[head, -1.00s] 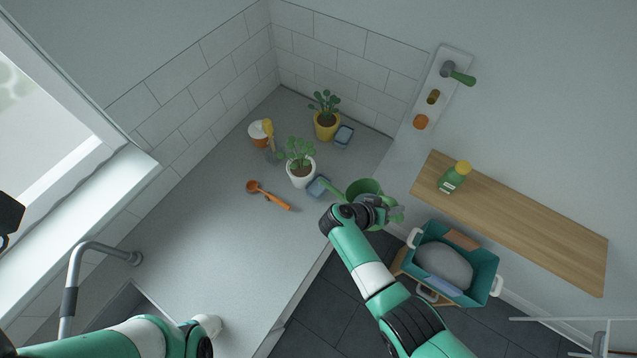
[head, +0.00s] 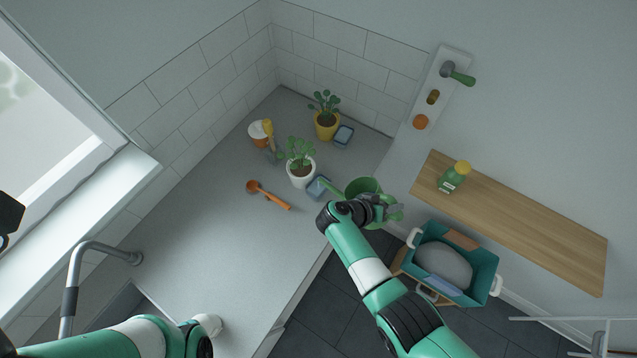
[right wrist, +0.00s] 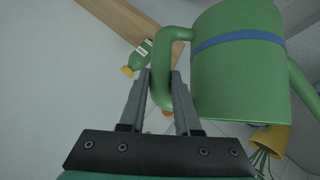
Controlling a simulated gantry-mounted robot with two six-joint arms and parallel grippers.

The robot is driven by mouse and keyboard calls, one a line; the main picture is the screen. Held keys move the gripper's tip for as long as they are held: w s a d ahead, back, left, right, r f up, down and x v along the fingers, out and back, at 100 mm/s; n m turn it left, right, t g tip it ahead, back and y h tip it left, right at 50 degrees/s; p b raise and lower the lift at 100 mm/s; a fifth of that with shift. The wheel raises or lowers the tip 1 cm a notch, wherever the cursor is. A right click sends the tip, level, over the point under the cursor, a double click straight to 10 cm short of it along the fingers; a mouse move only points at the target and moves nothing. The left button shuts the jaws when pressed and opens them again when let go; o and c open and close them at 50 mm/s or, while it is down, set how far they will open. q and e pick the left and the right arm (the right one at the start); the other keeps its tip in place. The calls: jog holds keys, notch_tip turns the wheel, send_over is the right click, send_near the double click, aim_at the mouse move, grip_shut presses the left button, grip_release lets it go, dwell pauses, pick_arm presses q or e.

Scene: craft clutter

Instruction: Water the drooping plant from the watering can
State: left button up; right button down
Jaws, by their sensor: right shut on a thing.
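The green watering can (head: 362,187) is held at the counter's right edge, its spout pointing left toward the white-potted plant (head: 301,172). My right gripper (head: 388,208) is shut on the can's handle. The right wrist view shows the fingers (right wrist: 161,85) around the handle of the can (right wrist: 240,75), which has a blue band. A second plant stands in a yellow pot (head: 326,124) farther back. I cannot tell clearly from the head view which plant droops. The spout tip is beside the white pot, low and right of its leaves.
Blue dishes (head: 318,188) and (head: 343,135) lie beside the pots. A wooden shelf (head: 520,225) holds a green bottle (head: 452,180). A teal crate (head: 482,277) stands at lower right.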

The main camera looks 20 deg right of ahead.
aim_at(395, 217)
jog(key=shift+s+d+r+p, duration=0.25)
jog(key=shift+s+r+p, duration=0.05)
jog(key=shift+p, duration=0.8)
jog(key=shift+m+t+y, duration=0.7)
jog(key=shift+t+y, duration=0.1)
jog(key=shift+y, duration=0.1)
jog(key=f+p, duration=0.1)
jog(key=s+f+p, duration=0.1)
jog(key=f, duration=0.1)
jog(key=d+f+p, duration=0.1)
jog(key=shift+s+d+f, duration=0.1)
jog(key=shift+s+f, duration=0.15)
jog(key=shift+f, duration=0.05)
jog(key=shift+f+m+t+y+b, duration=0.4)
jog(key=shift+f+t+y+b, duration=0.1)
jog(key=shift+f+b, duration=0.25)
jog(key=shift+w+r, duration=0.1)
jog(key=shift+w, duration=0.2)
jog(key=shift+r, duration=1.45)
